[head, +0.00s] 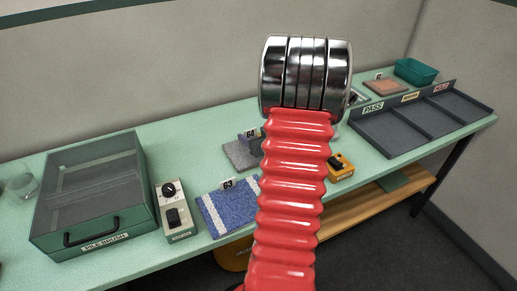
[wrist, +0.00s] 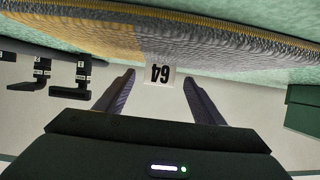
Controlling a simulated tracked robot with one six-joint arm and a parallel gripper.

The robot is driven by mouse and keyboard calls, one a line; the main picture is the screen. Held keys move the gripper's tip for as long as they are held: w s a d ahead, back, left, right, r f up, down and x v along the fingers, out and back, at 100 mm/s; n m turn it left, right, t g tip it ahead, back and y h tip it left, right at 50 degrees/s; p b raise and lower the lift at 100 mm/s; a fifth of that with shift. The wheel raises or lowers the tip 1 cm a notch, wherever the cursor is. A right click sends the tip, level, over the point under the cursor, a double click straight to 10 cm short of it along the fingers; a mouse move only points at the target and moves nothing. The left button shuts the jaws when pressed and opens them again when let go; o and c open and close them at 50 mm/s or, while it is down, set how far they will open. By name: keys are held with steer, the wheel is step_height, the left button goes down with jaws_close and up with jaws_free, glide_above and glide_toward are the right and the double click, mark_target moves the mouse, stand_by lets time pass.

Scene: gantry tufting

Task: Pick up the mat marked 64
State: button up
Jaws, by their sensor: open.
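The mat marked 64 (head: 238,155) is a grey mat lying on the green bench, partly hidden behind my red arm in the head view. In the wrist view, which is upside down, the mat (wrist: 220,38) shows grey ribbing with an ochre part and a stitched edge. Its white tag 64 (wrist: 160,74) stands up from the mat. My gripper (wrist: 159,77) is open, with one dark finger on each side of the tag and clear space between. No finger visibly grips the mat. The head view mostly hides the gripper.
A blue mat with tag 63 (head: 225,212) lies in front, left of my arm. A control box (head: 174,212) and a PILE BRUSH case (head: 92,195) stand left. A yellow device (head: 341,168) is right of my arm. A divided PASS tray (head: 415,128) and green bin (head: 415,71) stand farther right.

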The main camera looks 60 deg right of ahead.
mark_target(251, 132)
steer(key=shift+x, duration=1.75)
steer(key=shift+c, duration=0.2)
steer(key=c, duration=1.1)
